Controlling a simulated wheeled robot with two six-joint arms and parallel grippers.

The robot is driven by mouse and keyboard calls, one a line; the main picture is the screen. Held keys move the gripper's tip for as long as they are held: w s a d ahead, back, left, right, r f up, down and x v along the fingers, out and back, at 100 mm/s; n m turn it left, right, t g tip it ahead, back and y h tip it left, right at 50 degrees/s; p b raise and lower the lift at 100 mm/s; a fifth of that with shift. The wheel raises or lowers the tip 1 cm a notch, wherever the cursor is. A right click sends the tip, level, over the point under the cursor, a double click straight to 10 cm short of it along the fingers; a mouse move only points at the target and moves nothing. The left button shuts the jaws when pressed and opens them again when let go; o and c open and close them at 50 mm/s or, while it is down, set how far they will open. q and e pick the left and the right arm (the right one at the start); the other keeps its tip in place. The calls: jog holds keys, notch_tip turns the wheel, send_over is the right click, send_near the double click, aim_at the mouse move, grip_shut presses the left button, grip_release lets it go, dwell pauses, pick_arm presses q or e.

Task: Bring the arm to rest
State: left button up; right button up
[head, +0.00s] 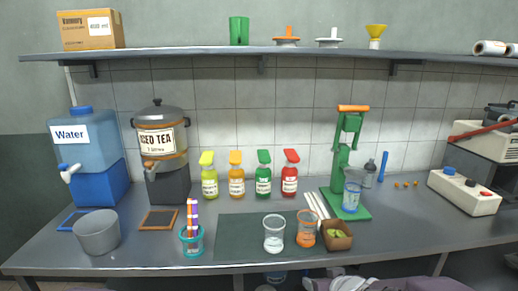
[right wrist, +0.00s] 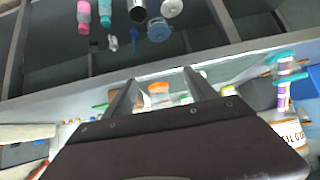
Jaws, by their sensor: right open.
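My right gripper (right wrist: 160,86) shows in the right wrist view with its two fingers apart and nothing between them. Beyond the fingers, the counter's front edge and blurred items on top are seen at a steep tilt. In the head view, only parts of my arm show at the bottom edge, right of centre, below the counter (head: 120,262). The fingertips cannot be made out there. My left gripper is in neither view. The green press (head: 341,160) stands upright on the counter with a clear cup (head: 351,195) on its base.
Several bottles stand behind. Under the counter, a shelf holds a pink bottle (right wrist: 83,16) and others.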

jog(key=s+f+m+g+h, duration=0.1)
jog(key=s+f+g, duration=0.35)
jog(key=s, duration=0.35)
jog(key=s+f+m+g, duration=0.1)
jog(key=s+f+g, duration=0.35)
jog(key=s, duration=0.45)
notch_tip(320, 180, up, 14)
jog(key=p, duration=1.4)
jog(key=shift+s+d+r+n+t+p, duration=0.2)
jog(key=shift+s+d+n+t+p, duration=0.1)
jog(key=shift+d, duration=0.1)
